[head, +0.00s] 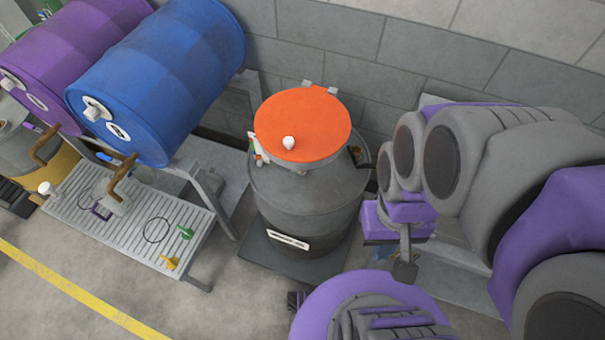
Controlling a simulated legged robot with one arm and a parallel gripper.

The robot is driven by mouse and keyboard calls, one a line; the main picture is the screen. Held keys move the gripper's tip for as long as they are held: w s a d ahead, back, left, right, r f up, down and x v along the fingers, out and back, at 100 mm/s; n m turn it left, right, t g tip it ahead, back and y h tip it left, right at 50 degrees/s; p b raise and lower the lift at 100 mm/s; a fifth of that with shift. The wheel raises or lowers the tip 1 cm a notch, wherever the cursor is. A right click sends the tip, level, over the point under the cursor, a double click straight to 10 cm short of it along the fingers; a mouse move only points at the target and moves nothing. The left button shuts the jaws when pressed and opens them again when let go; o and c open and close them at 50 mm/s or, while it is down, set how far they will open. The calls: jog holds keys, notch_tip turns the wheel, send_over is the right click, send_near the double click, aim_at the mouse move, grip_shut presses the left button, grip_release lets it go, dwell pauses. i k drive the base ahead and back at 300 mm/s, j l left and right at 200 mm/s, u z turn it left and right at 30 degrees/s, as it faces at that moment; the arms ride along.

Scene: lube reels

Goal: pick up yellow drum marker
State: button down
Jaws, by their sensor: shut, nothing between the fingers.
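A small yellow marker (170,262) lies near the front right corner of the slatted metal shelf (137,221), below the blue drum. A similar small green piece (185,232) lies just behind it. My gripper (404,270) points down at the right of the picture, well to the right of the shelf. It is shut with nothing in it and apart from the marker. The grey drum stands between them in the picture. My purple and grey arm hides much of the right side.
A grey drum (310,205) with an orange lid (302,124) stands on a dark base by the block wall. Blue (165,80) and purple (55,60) drums lie on their sides above the shelf. A brown-handled jug (118,195) stands on the shelf.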

aim_at(172, 263)
jog(key=k, duration=0.6)
jog(key=j+u, duration=0.15)
jog(key=u, duration=1.4)
jog(key=i+u, duration=0.2)
jog(key=i, duration=0.5)
